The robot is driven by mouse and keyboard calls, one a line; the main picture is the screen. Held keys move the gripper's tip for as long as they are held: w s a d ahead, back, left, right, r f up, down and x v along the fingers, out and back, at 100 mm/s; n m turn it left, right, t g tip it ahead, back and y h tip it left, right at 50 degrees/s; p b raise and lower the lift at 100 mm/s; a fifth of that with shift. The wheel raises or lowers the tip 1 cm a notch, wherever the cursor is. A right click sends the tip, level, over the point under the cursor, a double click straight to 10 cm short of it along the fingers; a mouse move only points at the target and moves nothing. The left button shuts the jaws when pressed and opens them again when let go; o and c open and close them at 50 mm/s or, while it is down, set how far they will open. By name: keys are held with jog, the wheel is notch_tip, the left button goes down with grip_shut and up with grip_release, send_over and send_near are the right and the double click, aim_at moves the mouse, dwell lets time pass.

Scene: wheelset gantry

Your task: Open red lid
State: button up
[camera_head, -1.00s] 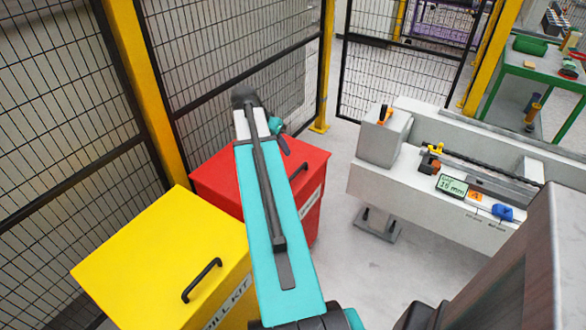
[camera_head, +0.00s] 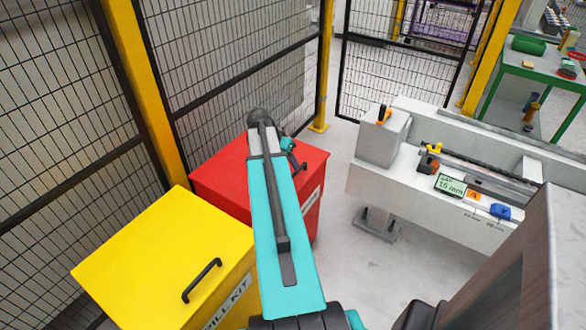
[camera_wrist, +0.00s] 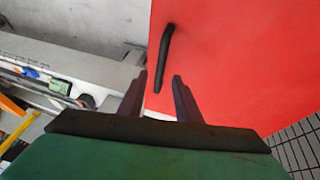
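The red bin (camera_head: 220,180) stands by the fence, and its red lid (camera_head: 312,158) is closed. The black bar handle (camera_head: 301,168) on the lid shows just right of my teal arm. In the wrist view the red lid (camera_wrist: 235,70) fills the right side, with the black handle (camera_wrist: 165,50) near its left edge. My gripper (camera_wrist: 160,76) is open and empty. The handle's near end appears between the two dark fingers, but I cannot tell the height gap. In the head view my arm covers part of the bin and most of the gripper.
A yellow bin (camera_head: 150,260) with a black handle stands left of the red one. A white gantry bench (camera_head: 430,195) with a small display stands to the right. Mesh fence (camera_head: 240,70) and yellow posts close off the back. Grey floor is free between bin and bench.

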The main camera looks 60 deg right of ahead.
jog(key=shift+x, duration=2.15)
jog(key=shift+c, duration=0.4)
grip_shut()
